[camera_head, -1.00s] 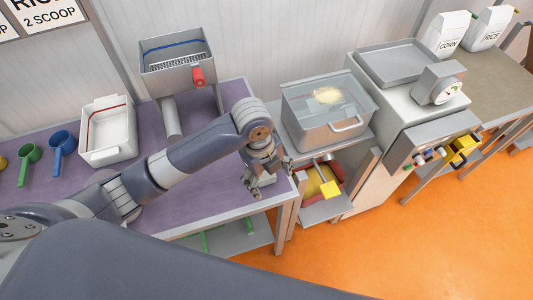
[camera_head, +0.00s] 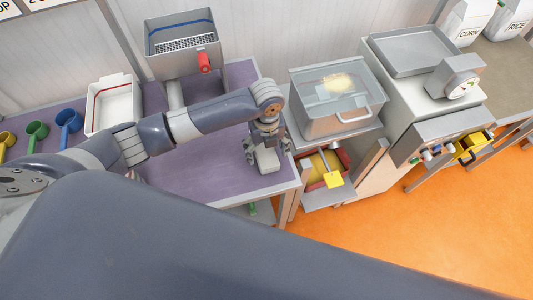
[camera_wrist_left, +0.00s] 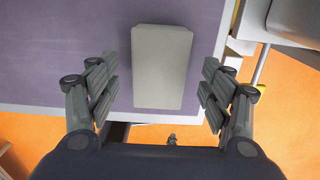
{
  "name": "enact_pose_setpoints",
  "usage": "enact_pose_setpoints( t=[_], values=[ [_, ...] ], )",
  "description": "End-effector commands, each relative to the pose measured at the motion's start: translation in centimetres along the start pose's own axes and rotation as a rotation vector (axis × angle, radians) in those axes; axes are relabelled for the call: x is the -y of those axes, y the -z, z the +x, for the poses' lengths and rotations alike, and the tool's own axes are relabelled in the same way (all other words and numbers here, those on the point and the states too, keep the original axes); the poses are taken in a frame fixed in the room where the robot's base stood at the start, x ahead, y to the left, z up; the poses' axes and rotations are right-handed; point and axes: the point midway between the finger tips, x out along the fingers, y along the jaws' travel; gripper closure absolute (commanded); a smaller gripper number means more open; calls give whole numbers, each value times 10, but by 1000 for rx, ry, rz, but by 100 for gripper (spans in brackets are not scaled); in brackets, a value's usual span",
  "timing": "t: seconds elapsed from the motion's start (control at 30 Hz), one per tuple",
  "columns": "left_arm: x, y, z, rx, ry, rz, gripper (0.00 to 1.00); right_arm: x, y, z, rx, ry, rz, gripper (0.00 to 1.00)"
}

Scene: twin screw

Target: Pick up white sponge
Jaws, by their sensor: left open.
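The white sponge (camera_head: 268,160) is a pale block on the purple table (camera_head: 215,172) near its right front corner. In the left wrist view the sponge (camera_wrist_left: 162,68) looks light grey and lies between the spread fingers, with clear space on both sides. My left gripper (camera_head: 267,155) is open and points down over the sponge. Its fingers also show in the left wrist view (camera_wrist_left: 160,97), and they do not touch the sponge. My right gripper is not in view.
A clear lidded container (camera_head: 335,105) stands just right of the table. A white bin (camera_head: 113,105) and several coloured scoops (camera_head: 68,122) are at the left. A metal hopper with a red handle (camera_head: 204,62) stands behind. The table left of the sponge is clear.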

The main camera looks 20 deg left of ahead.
Motion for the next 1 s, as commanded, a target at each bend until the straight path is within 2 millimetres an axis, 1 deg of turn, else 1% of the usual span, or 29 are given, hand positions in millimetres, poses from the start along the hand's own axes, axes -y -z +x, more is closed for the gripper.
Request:
enact_pose_setpoints(
  t=[0.03,0.1,0.2,0.3,0.47,0.57,0.6,0.63,0.67,1.0],
  values=[
    [-2,3,5,-3,-4,-1,27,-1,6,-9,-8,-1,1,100],
    [-1,2,15,-2,-2,-2,27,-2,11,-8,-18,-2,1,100],
    [-1,2,24,0,-1,0,27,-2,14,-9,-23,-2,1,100],
    [-1,1,28,2,0,1,27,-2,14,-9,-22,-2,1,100],
    [-1,1,28,2,0,1,27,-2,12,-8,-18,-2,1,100],
    [-1,1,28,2,0,0,47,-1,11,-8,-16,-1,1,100],
    [-1,1,28,2,0,0,56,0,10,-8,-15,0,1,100],
    [-1,1,28,2,0,0,63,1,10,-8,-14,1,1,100],
    [-1,1,28,2,0,0,67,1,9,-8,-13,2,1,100],
    [-1,1,27,2,0,0,67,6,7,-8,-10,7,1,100]
  ],
)
